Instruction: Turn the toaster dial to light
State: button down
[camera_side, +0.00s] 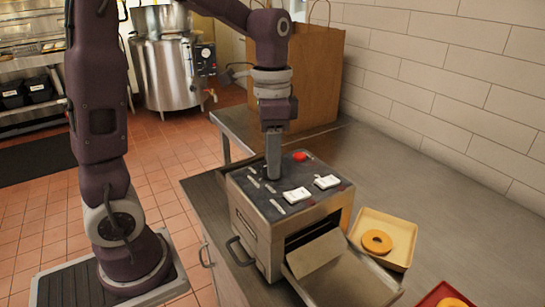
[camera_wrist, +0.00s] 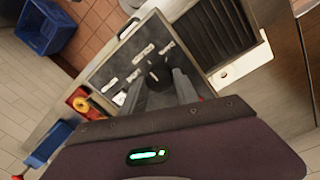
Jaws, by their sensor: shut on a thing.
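The toaster (camera_side: 250,222) is a metal box with a dark top panel (camera_side: 272,209) on the grey counter. The panel carries several small pale labels, two white pieces and a red button (camera_side: 301,156). My gripper (camera_side: 272,176) points straight down at the back left of the panel, with its fingertips at panel height. In the wrist view, the dark round dial (camera_wrist: 154,73) sits between the two fingers of my gripper (camera_wrist: 158,79), which are shut on it. Pale labels (camera_wrist: 143,53) lie around the dial. Their lettering and the dial's pointer are too small to read.
A metal tray (camera_side: 345,280) slopes out of the toaster's front. A beige tray (camera_side: 407,233) with a bagel (camera_side: 377,242) stands to its right, and a red tray (camera_side: 431,298) lies nearer. A brown paper bag (camera_side: 318,75) stands behind.

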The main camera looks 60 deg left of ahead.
jog(key=shift+n, duration=0.3)
jog(key=n, duration=0.5)
jog(key=shift+n, duration=0.3)
jog(key=n, duration=0.5)
jog(key=shift+n+t, duration=0.3)
jog(key=shift+t, duration=0.1)
jog(key=c, duration=0.9)
grip_release()
jog(key=shift+s, duration=0.1)
jog(key=r, duration=0.7)
jog(key=shift+s+a+r, duration=0.1)
jog(key=shift+s+a, duration=0.05)
jog(key=shift+a, duration=0.1)
